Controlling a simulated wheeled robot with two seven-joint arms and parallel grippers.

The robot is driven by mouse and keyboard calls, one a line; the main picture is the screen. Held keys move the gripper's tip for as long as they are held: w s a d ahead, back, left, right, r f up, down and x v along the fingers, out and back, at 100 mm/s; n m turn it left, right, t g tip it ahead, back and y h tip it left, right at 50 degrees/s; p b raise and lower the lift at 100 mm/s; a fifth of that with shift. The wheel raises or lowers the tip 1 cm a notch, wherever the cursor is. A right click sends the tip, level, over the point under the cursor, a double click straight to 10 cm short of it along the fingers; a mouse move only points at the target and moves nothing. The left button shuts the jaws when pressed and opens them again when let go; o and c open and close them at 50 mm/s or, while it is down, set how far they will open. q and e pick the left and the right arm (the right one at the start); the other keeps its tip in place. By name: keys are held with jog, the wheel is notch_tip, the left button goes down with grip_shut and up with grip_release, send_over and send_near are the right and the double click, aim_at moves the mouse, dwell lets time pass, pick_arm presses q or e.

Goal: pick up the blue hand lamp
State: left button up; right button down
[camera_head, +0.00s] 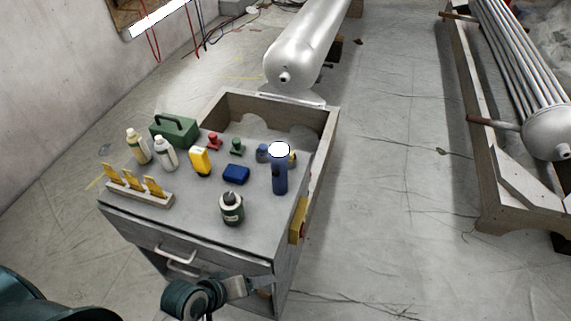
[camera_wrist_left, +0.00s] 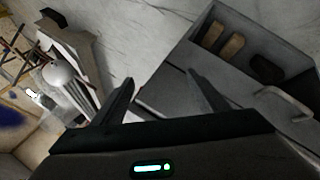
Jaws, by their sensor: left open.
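The blue hand lamp (camera_head: 280,174) stands upright near the right edge of the grey cabinet top (camera_head: 200,222) in the head view, with a bright white head on top. I cannot make it out in the left wrist view. My left gripper (camera_wrist_left: 162,92) is open, with two dark fingers apart and nothing between them. In the head view my left arm comes in at the bottom left, low in front of the cabinet and well apart from the lamp. My right gripper is not in view.
Near the lamp are a dark green-and-white bottle (camera_head: 231,208), a blue box (camera_head: 236,174) and a yellow device (camera_head: 200,161). A green case (camera_head: 174,131) and white bottles stand at the left. Drawer handles (camera_head: 176,252) stick out in front.

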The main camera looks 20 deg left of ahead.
pick_arm(q)
jog(key=w+r+n+t+h, duration=0.1)
jog(key=w+r+n, duration=0.1)
jog(key=r+n, duration=0.1)
jog(key=w+r+n+t+h, duration=0.1)
jog(key=w+r+n, duration=0.1)
jog(key=r+n, duration=0.1)
jog(key=w+d+r+n+t+h, duration=0.1)
jog(key=w+r+n, duration=0.1)
jog(key=r+n, duration=0.2)
jog(key=shift+w+d+t+p, duration=0.1)
jog(key=shift+w+t+p, duration=0.2)
jog(key=shift+t, duration=0.1)
jog(key=w+a+r+n+t, duration=0.3)
jog(key=a+r+n, duration=0.1)
jog(key=n, duration=0.4)
jog(key=w+a+r+n+t+y, duration=0.1)
jog(key=w+a+r+n+t, duration=0.2)
jog(key=n, duration=0.5)
notch_tip(320, 180, up, 3)
jog(key=shift+w+a+f+n+t, duration=0.1)
jog(key=shift+w+a+n+t, duration=0.2)
jog(key=shift+a, duration=0.15)
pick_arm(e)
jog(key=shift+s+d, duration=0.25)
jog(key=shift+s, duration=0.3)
